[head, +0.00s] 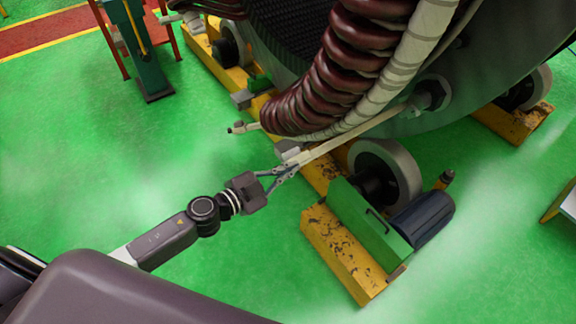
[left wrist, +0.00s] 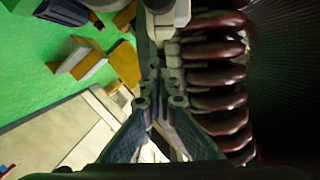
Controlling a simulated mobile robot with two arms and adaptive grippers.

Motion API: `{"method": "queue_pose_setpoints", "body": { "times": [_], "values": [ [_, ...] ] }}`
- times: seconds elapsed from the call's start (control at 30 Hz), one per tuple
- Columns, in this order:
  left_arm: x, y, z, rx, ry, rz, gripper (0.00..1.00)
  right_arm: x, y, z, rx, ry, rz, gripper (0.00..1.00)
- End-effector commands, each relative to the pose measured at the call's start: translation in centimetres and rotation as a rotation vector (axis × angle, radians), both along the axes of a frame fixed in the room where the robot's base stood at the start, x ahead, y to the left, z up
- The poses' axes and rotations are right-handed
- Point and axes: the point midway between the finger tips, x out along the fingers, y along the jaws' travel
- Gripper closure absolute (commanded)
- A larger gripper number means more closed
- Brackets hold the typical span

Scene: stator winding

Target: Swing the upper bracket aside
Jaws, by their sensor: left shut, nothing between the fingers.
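A long cream bracket arm (head: 352,136) runs from a round pivot on the big grey stator frame down to the left, below the dark red winding coils (head: 330,85). A pale block (head: 291,152) sits near its lower left end. I cannot tell for certain whether this is the upper bracket. My left gripper (head: 288,170) is shut and empty, its fingertips close to that end; contact is unclear. In the left wrist view the closed fingertips (left wrist: 160,90) point at a cream block (left wrist: 164,20) beside the coils (left wrist: 215,80). My right gripper is out of view.
Yellow support rails (head: 340,255) with a grey roller (head: 392,170), a green plate and a dark motor (head: 422,217) stand right of my left gripper. A green stand (head: 140,50) is at the upper left. The green floor at the left is open.

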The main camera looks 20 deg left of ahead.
Motion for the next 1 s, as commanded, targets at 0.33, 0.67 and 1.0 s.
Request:
{"method": "queue_pose_setpoints", "body": {
  "times": [0.33, 0.67, 1.0],
  "values": [
    [2.2, 1.0, -3.3, -0.002, 0.001, 0.000, 1.00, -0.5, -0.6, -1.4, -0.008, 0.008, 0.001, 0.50],
    [2.3, 1.3, -3.5, -0.001, 0.000, 0.000, 1.00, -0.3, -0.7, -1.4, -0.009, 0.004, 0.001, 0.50],
    [2.5, 1.5, -4.2, -0.005, -0.004, -0.005, 1.00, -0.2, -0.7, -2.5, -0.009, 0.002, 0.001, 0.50]
  ]
}}
